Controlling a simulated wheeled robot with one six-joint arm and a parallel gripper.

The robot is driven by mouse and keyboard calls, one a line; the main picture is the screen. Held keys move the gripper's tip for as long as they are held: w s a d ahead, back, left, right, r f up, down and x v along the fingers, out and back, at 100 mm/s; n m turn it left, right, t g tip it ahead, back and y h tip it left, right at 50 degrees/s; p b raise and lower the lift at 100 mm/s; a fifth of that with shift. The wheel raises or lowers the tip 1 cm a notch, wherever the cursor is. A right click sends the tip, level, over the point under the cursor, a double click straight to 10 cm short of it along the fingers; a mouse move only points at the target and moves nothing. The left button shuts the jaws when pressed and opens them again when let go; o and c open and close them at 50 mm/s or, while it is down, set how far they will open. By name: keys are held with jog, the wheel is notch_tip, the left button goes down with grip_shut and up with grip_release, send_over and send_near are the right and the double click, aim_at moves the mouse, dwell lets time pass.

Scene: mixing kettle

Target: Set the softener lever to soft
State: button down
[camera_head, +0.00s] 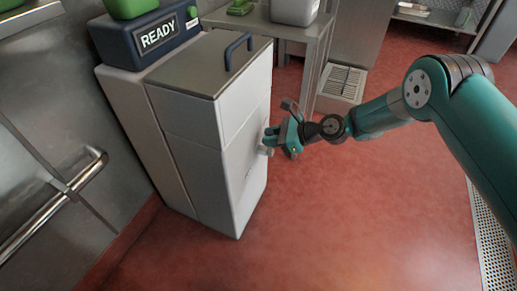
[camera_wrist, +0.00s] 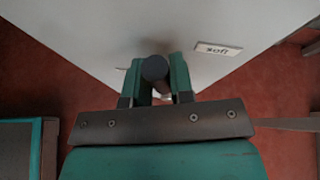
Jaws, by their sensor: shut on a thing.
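The softener unit is a tall white cabinet (camera_head: 230,150) with a grey lid and a blue handle, left of centre in the head view. My gripper (camera_head: 270,141) is at its right-hand face. In the wrist view my gripper (camera_wrist: 158,82) has its two green fingers on either side of the lever (camera_wrist: 155,68), whose dark round end shows between them. The fingers are shut on it. A small white "soft" label (camera_wrist: 218,49) is on the panel to the right of the lever. In the head view the lever is too small to make out behind the fingers.
A dark blue box with a "READY" display (camera_head: 157,37) stands behind the cabinet's lid. A metal side table (camera_head: 325,25) is behind. A steel wall with a pipe rail (camera_head: 60,195) is at left. The red floor (camera_head: 350,220) is clear in front.

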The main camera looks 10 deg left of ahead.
jog(key=shift+w+d+f+m+g+b, duration=0.2)
jog(key=shift+w+f+m+g+b, duration=0.3)
jog(key=shift+w+b, duration=0.25)
jog(key=c, duration=1.2)
grip_release()
jog(key=shift+s+r+p, duration=0.1)
jog(key=shift+r+p, duration=0.35)
jog(key=shift+p, duration=0.05)
jog(key=o, duration=0.3)
jog(key=shift+a, duration=0.1)
jog(key=shift+r, duration=0.1)
jog(key=p+v, duration=0.4)
jog(key=v, duration=0.3)
jog(key=shift+p, duration=0.4)
